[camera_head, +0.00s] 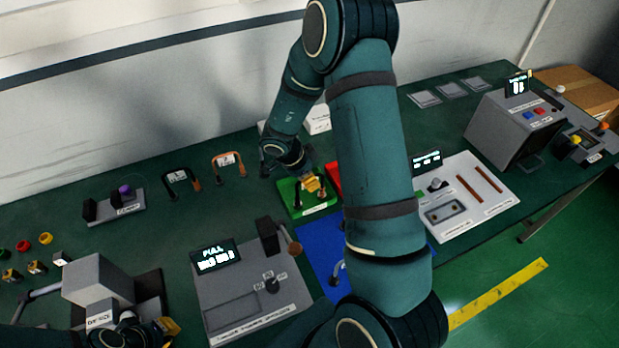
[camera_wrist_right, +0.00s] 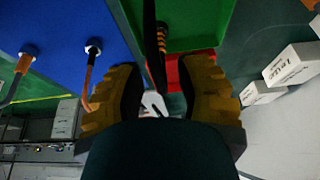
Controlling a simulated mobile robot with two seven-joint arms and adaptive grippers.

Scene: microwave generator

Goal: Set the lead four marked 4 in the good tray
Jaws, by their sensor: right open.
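The green tray (camera_head: 296,205) lies at the middle of the bench; it also shows in the right wrist view (camera_wrist_right: 198,22). My right gripper (camera_head: 314,184) is over it. In the right wrist view its yellow fingers (camera_wrist_right: 163,95) are apart. A dark lead (camera_wrist_right: 150,45) with an orange-banded part runs between them, over the green tray, and a pale forked terminal (camera_wrist_right: 154,103) shows below. I cannot tell whether the lead rests on the tray, and no number 4 is readable. My left gripper (camera_head: 150,328) is at the lower left, partly hidden, its opening unclear.
A red tray (camera_head: 333,178) adjoins the green one, partly behind my right arm. A black lead (camera_head: 182,177) and an orange lead (camera_head: 228,160) stand at the back left. A tester with a display (camera_head: 215,257) stands front left.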

